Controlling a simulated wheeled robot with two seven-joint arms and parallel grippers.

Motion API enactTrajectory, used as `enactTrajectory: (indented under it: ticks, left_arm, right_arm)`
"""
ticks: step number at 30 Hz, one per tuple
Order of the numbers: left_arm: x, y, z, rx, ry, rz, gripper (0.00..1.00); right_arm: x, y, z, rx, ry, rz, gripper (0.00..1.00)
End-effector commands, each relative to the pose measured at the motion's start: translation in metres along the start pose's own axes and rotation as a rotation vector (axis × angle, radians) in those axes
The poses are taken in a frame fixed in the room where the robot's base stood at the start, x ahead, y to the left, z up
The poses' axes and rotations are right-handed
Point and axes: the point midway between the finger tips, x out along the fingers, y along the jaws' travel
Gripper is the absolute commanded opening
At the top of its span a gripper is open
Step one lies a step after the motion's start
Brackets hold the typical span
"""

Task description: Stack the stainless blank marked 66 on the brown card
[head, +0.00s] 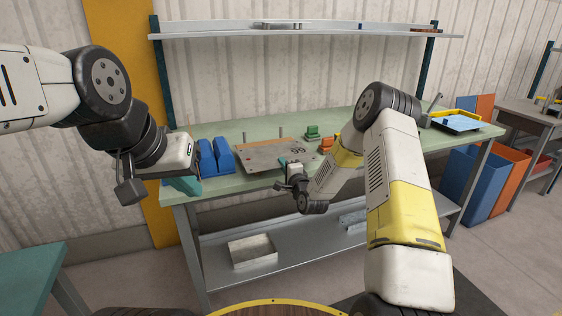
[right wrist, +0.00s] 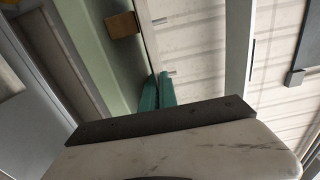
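A flat grey metal blank (head: 262,158) with a dark mark like 66 near its right side is over the left-middle of the green bench. My right gripper (head: 284,162) is at its near edge. In the right wrist view the teal fingers (right wrist: 156,92) are close together, with a thin pale edge running out from between them, so they appear shut on the blank. I cannot tell whether the blank touches what is under it.
Blue blocks (head: 215,156) stand left of the blank. A green block (head: 312,132) and an orange block (head: 326,145) stand to its right. Two thin posts rise behind the blank. A blue tray-like item (head: 456,122) is at the bench's right end. A shelf (head: 300,37) hangs above.

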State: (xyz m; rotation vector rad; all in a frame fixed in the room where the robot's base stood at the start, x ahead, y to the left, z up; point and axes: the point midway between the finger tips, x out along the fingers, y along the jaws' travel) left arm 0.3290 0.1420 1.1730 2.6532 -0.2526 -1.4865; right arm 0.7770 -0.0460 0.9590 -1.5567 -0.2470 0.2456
Motion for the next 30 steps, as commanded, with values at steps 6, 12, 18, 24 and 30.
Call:
enactTrajectory:
  ticks: [6, 12, 18, 24, 30]
  left_arm:
    - [0.0000, 0.0000, 0.0000, 0.000, 0.000, 0.000, 0.00]
    - [0.0000, 0.0000, 0.0000, 0.000, 0.000, 0.000, 0.00]
    - [0.0000, 0.0000, 0.0000, 0.000, 0.000, 0.000, 0.00]
    - [0.0000, 0.0000, 0.0000, 0.000, 0.000, 0.000, 0.00]
    - [0.0000, 0.0000, 0.0000, 0.000, 0.000, 0.000, 0.00]
  right_arm:
    - [0.0005, 0.0020, 0.0000, 0.000, 0.000, -0.003, 0.00]
    - [0.0005, 0.0051, 0.0001, 0.000, 0.000, -0.003, 0.00]
    - [0.0004, 0.0057, 0.0001, 0.000, 0.000, -0.002, 0.28]
    - [0.0002, 0.0062, 0.0000, 0.000, 0.000, -0.001, 0.28]
    - [-0.0085, 0.0077, -0.0003, 0.001, 0.000, 0.003, 0.28]
